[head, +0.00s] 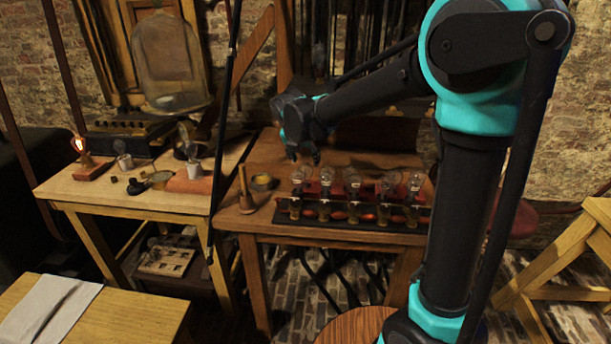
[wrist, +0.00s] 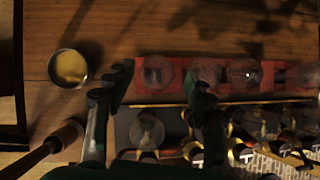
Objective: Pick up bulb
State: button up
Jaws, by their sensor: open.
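Several clear glass bulbs stand in a row along a red rail (wrist: 222,82) on the table; the leftmost bulb (head: 301,176) also shows in the wrist view (wrist: 156,71). A second clear glass piece (wrist: 147,130) lies nearer my wrist, below that bulb in the picture. My gripper (head: 303,157) is above the left end of the row. In the wrist view its fingers (wrist: 160,80) are spread apart, with the leftmost bulb in the gap between them. The gripper looks empty. The depth between fingertips and bulb is hard to judge.
A round dish with yellow content (wrist: 69,68) and a wooden-handled tool (head: 245,190) are left of the rack. The brown table (wrist: 180,25) is clear behind it. A side table (head: 120,195) holds a lit lamp (head: 80,147) and small items.

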jog(key=shift+x, duration=1.75)
jog(key=shift+a, duration=0.1)
jog(key=c, duration=0.7)
jog(key=shift+r, duration=0.1)
